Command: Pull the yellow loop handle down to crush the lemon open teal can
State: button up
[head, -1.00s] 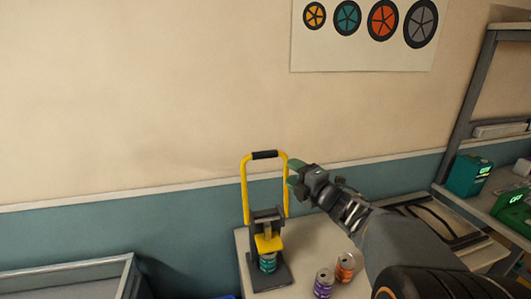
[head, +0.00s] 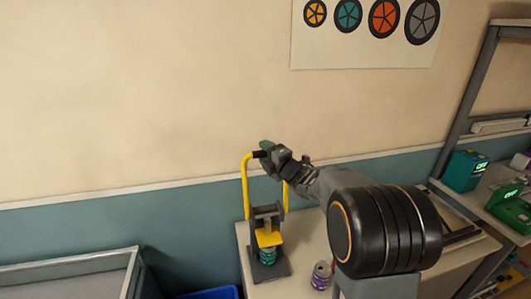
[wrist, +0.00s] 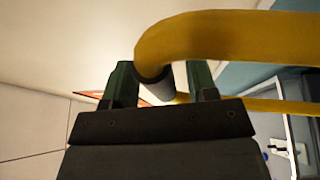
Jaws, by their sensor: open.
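The can crusher's yellow loop handle (head: 246,190) stands raised, with a black grip at its top. My gripper (head: 265,148) is at the top of the loop. In the wrist view my open gripper (wrist: 158,85) has its green fingers on either side of the dark grip (wrist: 157,88), and the yellow bar (wrist: 220,38) curves away to the right. The teal can (head: 268,255) stands in the crusher under the yellow press block (head: 268,237). Its top is hidden by the block.
A purple can (head: 321,275) stands on the table (head: 300,240) right of the crusher. A grey-rimmed bin (head: 70,265) is at the lower left, with a blue container (head: 212,293) beside it. Green devices (head: 465,170) sit on the right-hand shelf.

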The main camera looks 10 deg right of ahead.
jog(key=shift+c, duration=0.4)
grip_shut()
